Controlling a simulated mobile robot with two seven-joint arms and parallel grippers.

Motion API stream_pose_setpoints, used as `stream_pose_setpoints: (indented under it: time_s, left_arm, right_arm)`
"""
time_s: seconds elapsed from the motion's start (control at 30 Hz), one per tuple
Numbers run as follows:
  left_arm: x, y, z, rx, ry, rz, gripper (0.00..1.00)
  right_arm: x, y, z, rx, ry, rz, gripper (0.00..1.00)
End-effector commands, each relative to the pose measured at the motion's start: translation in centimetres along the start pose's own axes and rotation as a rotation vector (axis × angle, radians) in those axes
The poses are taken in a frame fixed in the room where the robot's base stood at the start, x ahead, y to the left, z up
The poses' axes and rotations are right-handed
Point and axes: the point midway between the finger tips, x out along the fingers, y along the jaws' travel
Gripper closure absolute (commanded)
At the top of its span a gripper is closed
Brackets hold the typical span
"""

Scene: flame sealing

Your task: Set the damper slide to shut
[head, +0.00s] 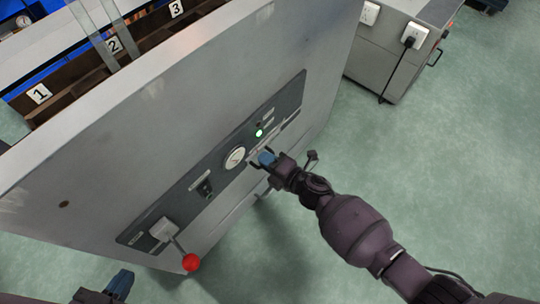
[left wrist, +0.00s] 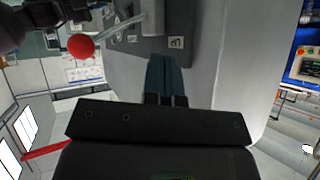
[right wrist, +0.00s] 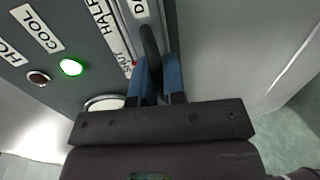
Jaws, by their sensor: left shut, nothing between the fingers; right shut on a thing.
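The dark control panel (head: 180,210) is on the side of the grey machine. My right gripper (head: 267,158) is at the panel's right half, just right of the gauge. In the right wrist view its blue fingers (right wrist: 160,82) are shut on the dark damper slide handle (right wrist: 150,45). The handle is beside the SHUT label (right wrist: 126,58), with the HALF label (right wrist: 103,18) further up and left. The fingers partly hide the slide, so its exact setting is unclear. My left gripper (head: 121,284) is shut and empty at the lower left, also seen in the left wrist view (left wrist: 165,62).
The panel also carries a round gauge (head: 235,157), a lit green lamp (right wrist: 71,67), a dark red lamp (right wrist: 39,78), a switch (head: 205,188) and a lever with a red ball (head: 191,262). A grey cabinet (head: 385,60) stands beyond; green floor lies right.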

Motion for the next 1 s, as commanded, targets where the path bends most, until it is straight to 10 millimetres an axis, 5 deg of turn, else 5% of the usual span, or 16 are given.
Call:
stream_pose_setpoints:
  time_s: [0.07, 0.1, 0.27, 0.67, 1.0]
  left_arm:
    - [0.0, 0.0, 0.0, 0.0, 0.001, 0.001, 1.0]
    - [0.0, 0.0, 0.0, 0.0, 0.001, 0.001, 1.0]
    - [0.0, 0.1, 0.0, -0.001, 0.003, 0.001, 1.0]
    - [0.0, 0.0, -0.4, 0.0, 0.007, -0.003, 1.0]
    - [-0.2, 0.4, -0.5, 0.029, -0.06, 0.013, 1.0]
  right_arm:
    - [0.0, -0.2, -0.6, 0.004, 0.01, 0.001, 1.0]
    - [0.0, -0.2, -0.7, 0.004, 0.011, 0.001, 0.86]
    - [0.0, -0.1, -0.5, 0.003, 0.009, 0.001, 0.64]
    - [-0.8, 0.1, -0.2, 0.0, 0.006, 0.001, 0.64]
    - [-6.4, 0.4, -0.1, -0.004, 0.004, 0.004, 0.64]
